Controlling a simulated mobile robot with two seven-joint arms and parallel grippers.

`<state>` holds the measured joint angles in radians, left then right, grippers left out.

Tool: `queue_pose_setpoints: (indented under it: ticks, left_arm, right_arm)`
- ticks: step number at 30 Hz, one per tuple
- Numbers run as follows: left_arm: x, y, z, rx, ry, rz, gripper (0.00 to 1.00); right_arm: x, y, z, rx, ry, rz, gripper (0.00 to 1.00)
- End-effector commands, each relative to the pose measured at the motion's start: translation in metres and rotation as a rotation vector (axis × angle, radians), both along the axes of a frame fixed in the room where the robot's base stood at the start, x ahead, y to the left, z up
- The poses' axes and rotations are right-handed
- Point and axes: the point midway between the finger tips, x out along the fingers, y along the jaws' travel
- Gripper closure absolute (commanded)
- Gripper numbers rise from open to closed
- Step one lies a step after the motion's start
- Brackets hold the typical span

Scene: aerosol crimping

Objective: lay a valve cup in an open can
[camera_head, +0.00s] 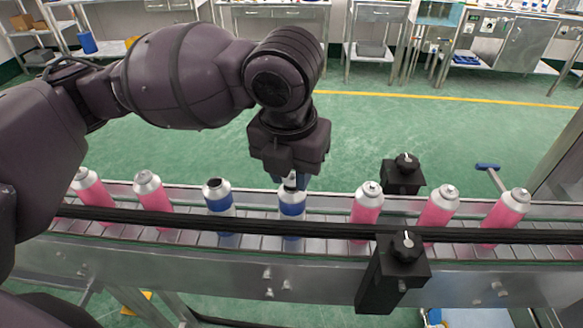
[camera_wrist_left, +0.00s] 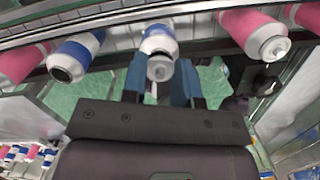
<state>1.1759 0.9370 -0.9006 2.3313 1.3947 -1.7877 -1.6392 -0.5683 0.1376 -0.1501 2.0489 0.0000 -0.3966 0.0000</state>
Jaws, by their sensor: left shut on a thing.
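My left gripper (camera_head: 290,180) points down over the conveyor, directly above a blue-and-silver can (camera_head: 292,205). Its blue fingers are shut on a small pale valve cup (camera_wrist_left: 160,68), seen between the fingertips in the left wrist view. The cup is at the can's mouth; I cannot tell whether it touches the rim. The same can shows behind the cup in the left wrist view (camera_wrist_left: 158,38). A second blue can (camera_head: 219,197) stands to the left with a dark, open mouth. My right gripper is not in view.
Pink cans with closed tops stand on the conveyor (camera_head: 330,205), two at left (camera_head: 152,192) and three at right (camera_head: 367,204). A dark rail (camera_head: 320,229) runs along its front. Black knobbed blocks (camera_head: 404,175) flank the belt. The green floor behind is mostly clear.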

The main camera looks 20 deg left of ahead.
Motion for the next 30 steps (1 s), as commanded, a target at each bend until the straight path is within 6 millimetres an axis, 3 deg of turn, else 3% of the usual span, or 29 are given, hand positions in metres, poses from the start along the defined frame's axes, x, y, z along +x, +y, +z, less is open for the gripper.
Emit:
queue_pose_setpoints:
  ticks: [30]
  left_arm:
    - [-0.0002, -0.0001, 0.0007, -0.001, 0.000, 0.000, 0.94]
  right_arm:
    - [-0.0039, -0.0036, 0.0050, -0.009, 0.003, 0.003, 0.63]
